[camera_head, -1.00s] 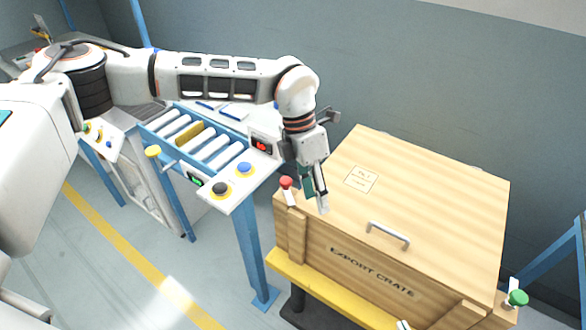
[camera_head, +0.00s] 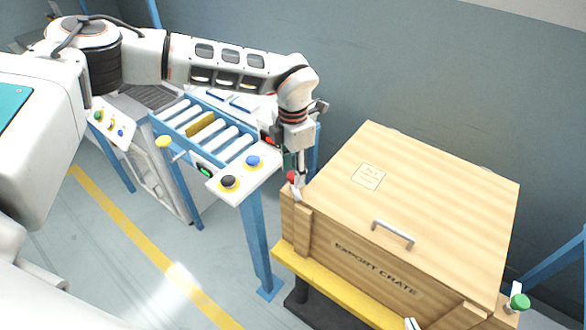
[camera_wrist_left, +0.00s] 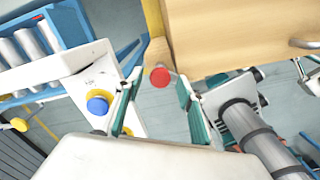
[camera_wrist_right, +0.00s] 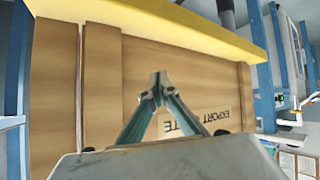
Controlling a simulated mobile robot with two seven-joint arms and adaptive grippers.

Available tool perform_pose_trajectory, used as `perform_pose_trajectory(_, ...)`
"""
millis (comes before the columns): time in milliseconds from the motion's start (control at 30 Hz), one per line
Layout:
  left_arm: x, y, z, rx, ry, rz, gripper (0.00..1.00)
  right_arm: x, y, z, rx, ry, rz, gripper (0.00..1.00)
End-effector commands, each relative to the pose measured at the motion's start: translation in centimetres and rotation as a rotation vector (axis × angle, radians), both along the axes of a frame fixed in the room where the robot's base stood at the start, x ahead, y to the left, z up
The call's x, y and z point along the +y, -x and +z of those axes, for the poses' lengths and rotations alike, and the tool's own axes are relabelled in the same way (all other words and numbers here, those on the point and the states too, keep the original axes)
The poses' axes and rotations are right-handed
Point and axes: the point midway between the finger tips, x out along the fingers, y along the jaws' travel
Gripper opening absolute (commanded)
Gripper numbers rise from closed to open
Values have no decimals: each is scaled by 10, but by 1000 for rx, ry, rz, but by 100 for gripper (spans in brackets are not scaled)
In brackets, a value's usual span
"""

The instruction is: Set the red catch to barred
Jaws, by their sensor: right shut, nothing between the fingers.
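The red catch (camera_head: 292,177) is a round red knob at the near left corner of the wooden crate (camera_head: 440,215). In the head view my left gripper (camera_head: 297,178) is right at it and partly covers it. In the left wrist view the red knob (camera_wrist_left: 160,76) lies between the spread fingers of my left gripper (camera_wrist_left: 158,88), with gaps to both sides. Whether a finger touches the catch cannot be told. My right gripper (camera_wrist_right: 156,82) is shut and empty in front of the crate's lettered side.
A green catch (camera_head: 519,302) sits at the crate's right corner. A panel with a blue button (camera_head: 253,161) and a black button (camera_head: 228,182) stands close left of the crate. A handle (camera_head: 393,234) rises from the lid. A yellow edge (camera_head: 330,285) runs below the crate.

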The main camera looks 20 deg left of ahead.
Motion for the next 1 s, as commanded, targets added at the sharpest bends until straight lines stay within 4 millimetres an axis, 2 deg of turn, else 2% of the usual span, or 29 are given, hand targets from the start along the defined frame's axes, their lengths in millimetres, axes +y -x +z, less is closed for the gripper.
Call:
perform_pose_trajectory(267, 0, 0, -2, -1, 1, 0, 39, 0, 0, 0, 0, -1, -1, 0)
perform_pose_trajectory(400, 0, 0, -2, -1, 1, 0, 5, 2, 0, 0, 1, -3, 0, 0)
perform_pose_trajectory(433, 0, 0, -2, -1, 1, 0, 0, 2, 1, 0, 1, -3, 1, 0)
perform_pose_trajectory(767, 0, 0, -3, -1, 1, 27, 0, 5, 1, -2, 0, -7, 4, 0)
perform_pose_trajectory(1000, -1, 0, -4, -1, 1, 149, 0, 14, -2, -3, -15, -21, 16, 0)
